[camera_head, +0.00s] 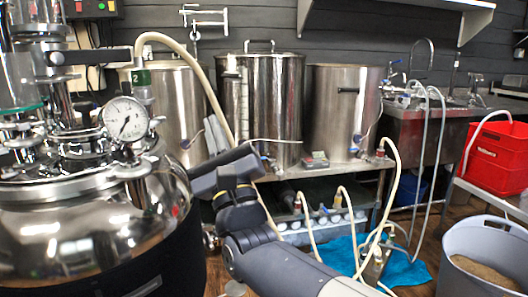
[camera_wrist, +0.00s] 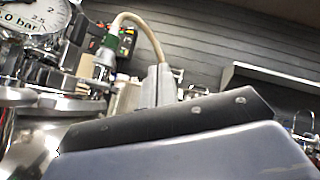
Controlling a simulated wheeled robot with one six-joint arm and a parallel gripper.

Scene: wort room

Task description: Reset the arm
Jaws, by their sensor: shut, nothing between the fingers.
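My arm reaches in from the bottom right of the head view, bent at the middle. My gripper (camera_wrist: 157,86) shows in the wrist view as two grey fingers close together beyond the dark edge of its housing. They are shut with nothing between them. In the head view the dark gripper body (camera_head: 224,173) is held up right of the large steel vessel (camera_head: 75,232) and in front of the steel pots.
A pressure gauge (camera_head: 126,119) and a beige hose (camera_head: 176,42) top the vessel at left. Steel pots, including a middle one (camera_head: 275,100), stand on a bench behind. A red crate (camera_head: 497,157) and grey bucket (camera_head: 455,244) are at right. Loose hoses hang near the floor.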

